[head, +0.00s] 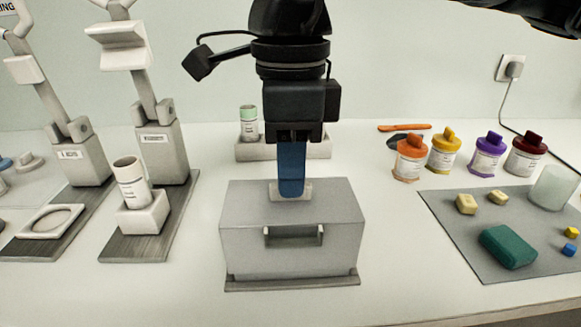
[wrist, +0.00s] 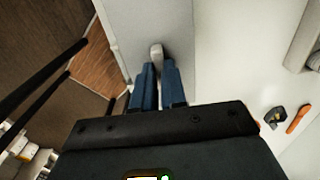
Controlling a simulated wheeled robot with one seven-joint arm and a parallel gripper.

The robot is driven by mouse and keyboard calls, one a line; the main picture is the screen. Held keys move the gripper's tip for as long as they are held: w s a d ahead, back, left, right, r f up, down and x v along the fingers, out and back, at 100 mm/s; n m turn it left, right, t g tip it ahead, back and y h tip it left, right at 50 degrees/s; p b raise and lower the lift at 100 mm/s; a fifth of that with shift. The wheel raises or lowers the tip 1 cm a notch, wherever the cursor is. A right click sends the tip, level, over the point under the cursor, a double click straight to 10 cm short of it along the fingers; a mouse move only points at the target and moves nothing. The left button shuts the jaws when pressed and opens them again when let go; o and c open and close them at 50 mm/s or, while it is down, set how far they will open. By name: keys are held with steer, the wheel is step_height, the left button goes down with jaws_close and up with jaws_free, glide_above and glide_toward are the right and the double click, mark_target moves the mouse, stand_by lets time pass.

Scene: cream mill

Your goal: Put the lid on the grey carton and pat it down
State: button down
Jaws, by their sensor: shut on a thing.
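The grey carton (head: 245,252) stands at the middle of the white table, with a recessed grip in its front. The flat grey lid (head: 325,203) lies level over its top, with no clear gap at the front edge. Whether the lid presses fully down cannot be told. My gripper (head: 291,192) points straight down over the lid's middle, its blue fingers shut on the lid's pale handle. In the wrist view the fingers (wrist: 157,72) close around that handle (wrist: 156,52), on the grey lid face. The carton's back and inside are hidden.
Two stands (head: 80,160) (head: 160,150) are at the left, one with a white cup (head: 131,182). A green-capped jar (head: 249,122) sits in a rack behind the carton. Coloured-lid jars (head: 443,150) and a grey mat (head: 455,238) with blocks are at the right.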

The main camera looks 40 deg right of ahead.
steer(key=c, duration=1.1)
jaws_free()
steer(key=shift+o, duration=0.4)
steer(key=o, duration=1)
steer(key=shift+r, duration=0.1)
steer(key=shift+r+p, duration=1.45)
steer(key=shift+r, duration=2)
